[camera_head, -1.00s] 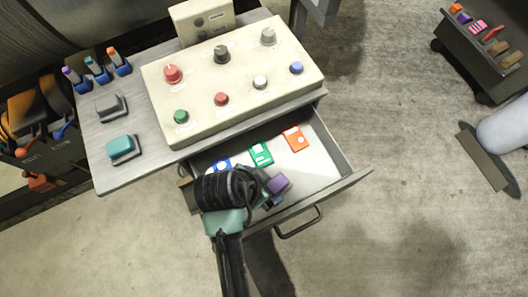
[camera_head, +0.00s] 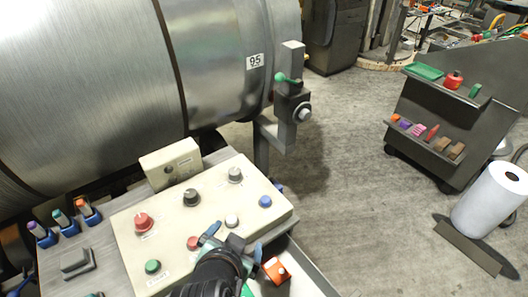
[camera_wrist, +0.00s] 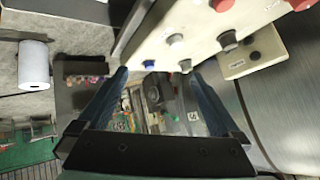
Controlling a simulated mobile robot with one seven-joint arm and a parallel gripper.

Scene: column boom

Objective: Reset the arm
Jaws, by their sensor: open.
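My gripper (camera_head: 232,240) is in the lower middle of the head view, in front of the control panel (camera_head: 130,222). In the wrist view its two blue fingers (camera_wrist: 160,95) stand wide apart with nothing between them. The panel carries red, black, grey, green, white and blue knobs and buttons; part of its front edge is hidden by my arm.
A large metal drum (camera_head: 90,90) stands behind the bench. A bracket with a green-knobbed lever (camera_head: 290,85) is right of it. A shelf cart (camera_head: 445,130) and a white roll (camera_head: 490,205) stand at right. The floor (camera_head: 370,170) between is clear.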

